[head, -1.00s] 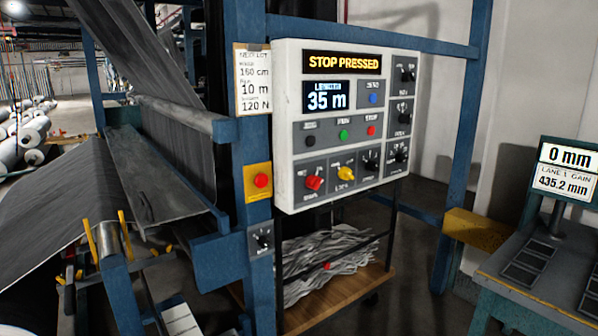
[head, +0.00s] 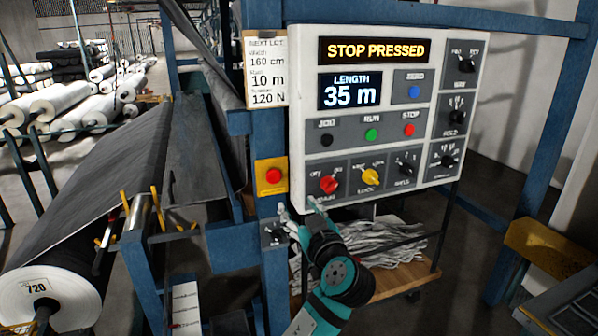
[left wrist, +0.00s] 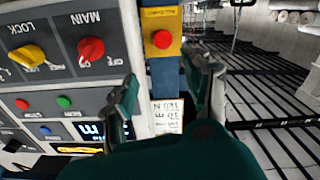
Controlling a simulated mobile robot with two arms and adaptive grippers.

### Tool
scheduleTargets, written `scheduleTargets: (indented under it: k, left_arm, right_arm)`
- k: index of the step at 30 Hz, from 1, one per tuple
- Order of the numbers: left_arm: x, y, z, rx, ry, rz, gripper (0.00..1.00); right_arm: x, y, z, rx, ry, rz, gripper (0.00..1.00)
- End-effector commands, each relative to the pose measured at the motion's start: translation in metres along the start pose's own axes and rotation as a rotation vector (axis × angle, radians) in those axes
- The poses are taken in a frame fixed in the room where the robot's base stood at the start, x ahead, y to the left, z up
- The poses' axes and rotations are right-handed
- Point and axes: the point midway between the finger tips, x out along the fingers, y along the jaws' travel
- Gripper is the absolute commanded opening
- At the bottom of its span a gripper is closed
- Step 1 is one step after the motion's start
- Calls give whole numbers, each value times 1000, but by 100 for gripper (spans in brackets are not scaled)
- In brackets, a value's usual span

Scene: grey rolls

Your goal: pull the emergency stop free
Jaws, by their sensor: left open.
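The emergency stop (head: 273,176) is a red round button on a yellow plate, fixed to the blue post left of the control panel. The panel's display (head: 373,50) reads STOP PRESSED. My left gripper (head: 296,210) is open and empty, a little below and right of the button, in front of the panel's lower left corner. In the left wrist view the red button (left wrist: 162,39) shows beyond the gap between the open fingertips (left wrist: 160,72), apart from both. My right gripper is in neither view.
The white control panel (head: 440,112) juts out right of the post, with red MAIN (head: 328,184) and yellow LOCK (head: 370,176) knobs. A small switch box (head: 273,234) sits below the button.

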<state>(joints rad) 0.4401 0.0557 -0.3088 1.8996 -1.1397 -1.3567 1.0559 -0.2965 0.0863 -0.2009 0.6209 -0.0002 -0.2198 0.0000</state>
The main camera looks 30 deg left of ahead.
Motion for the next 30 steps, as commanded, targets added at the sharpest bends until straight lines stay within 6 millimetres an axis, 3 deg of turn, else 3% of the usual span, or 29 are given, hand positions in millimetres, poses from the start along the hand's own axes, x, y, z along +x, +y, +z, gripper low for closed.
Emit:
scheduleTargets:
  k: [5,13,21,30]
  left_arm:
    - [24,0,-4,5,4,-3,51]
    - [83,0,-5,8,3,-3,51]
    - [139,0,-4,7,2,-2,51]
    - [170,0,0,4,-1,0,51]
  right_arm:
    - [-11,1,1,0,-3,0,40]
    - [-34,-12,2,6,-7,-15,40]
    - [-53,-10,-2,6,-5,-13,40]
    - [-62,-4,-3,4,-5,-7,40]
